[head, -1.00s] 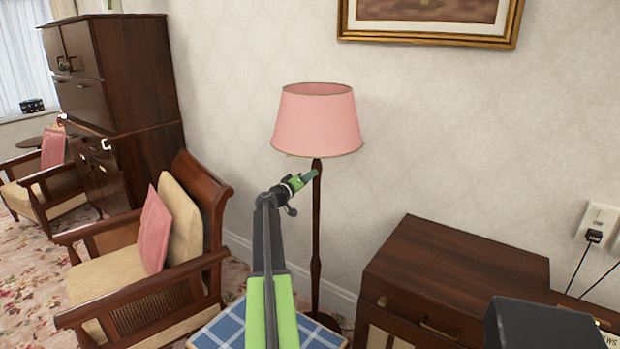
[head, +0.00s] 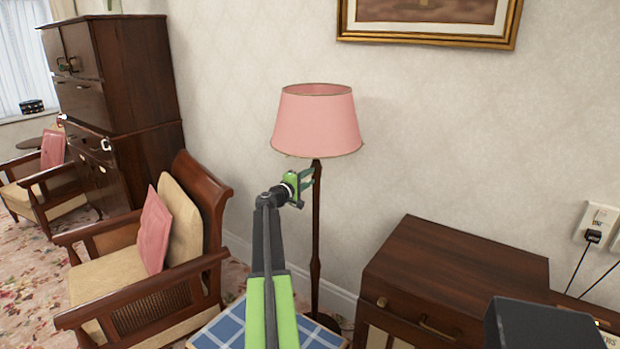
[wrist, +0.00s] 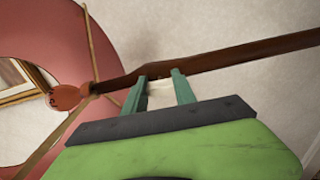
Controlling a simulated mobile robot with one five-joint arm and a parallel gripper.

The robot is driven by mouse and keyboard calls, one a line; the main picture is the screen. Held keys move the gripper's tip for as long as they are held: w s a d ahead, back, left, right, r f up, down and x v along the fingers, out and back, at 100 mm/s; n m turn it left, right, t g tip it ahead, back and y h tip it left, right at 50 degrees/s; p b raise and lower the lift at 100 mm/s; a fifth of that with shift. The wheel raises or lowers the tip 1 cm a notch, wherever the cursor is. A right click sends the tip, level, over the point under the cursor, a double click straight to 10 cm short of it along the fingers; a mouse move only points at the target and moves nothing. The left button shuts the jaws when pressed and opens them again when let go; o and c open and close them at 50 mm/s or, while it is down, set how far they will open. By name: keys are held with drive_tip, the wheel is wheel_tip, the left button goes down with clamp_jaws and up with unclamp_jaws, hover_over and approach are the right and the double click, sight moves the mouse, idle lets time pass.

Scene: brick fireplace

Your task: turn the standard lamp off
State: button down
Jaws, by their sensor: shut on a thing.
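The standard lamp has a pink shade (head: 317,122) on a dark wooden pole (head: 316,235) and stands upright against the wall. I cannot tell whether it is lit. My gripper (head: 308,178) is at the upper pole, just below the shade. In the wrist view, the green fingers (wrist: 160,82) reach the pole (wrist: 230,58) and are shut on the lamp, with a gap between them. A pale patch shows in that gap; I cannot tell what it is. The orange-brown fitting (wrist: 66,97) inside the shade (wrist: 55,35) is to the left, apart from the fingers.
An armchair (head: 160,262) with a pink cushion stands left of the lamp, and a dark cabinet (head: 450,270) stands to its right. A blue checked top (head: 228,328) is below my arm. A framed picture (head: 425,25) hangs on the wall above.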

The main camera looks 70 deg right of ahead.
drive_tip(key=shift+a, duration=0.1)
idle(0.3)
drive_tip(key=c, duration=1)
unclamp_jaws()
drive_tip(key=v, duration=1.7)
drive_tip(key=shift+a, duration=0.2)
drive_tip(key=shift+w, duration=0.1)
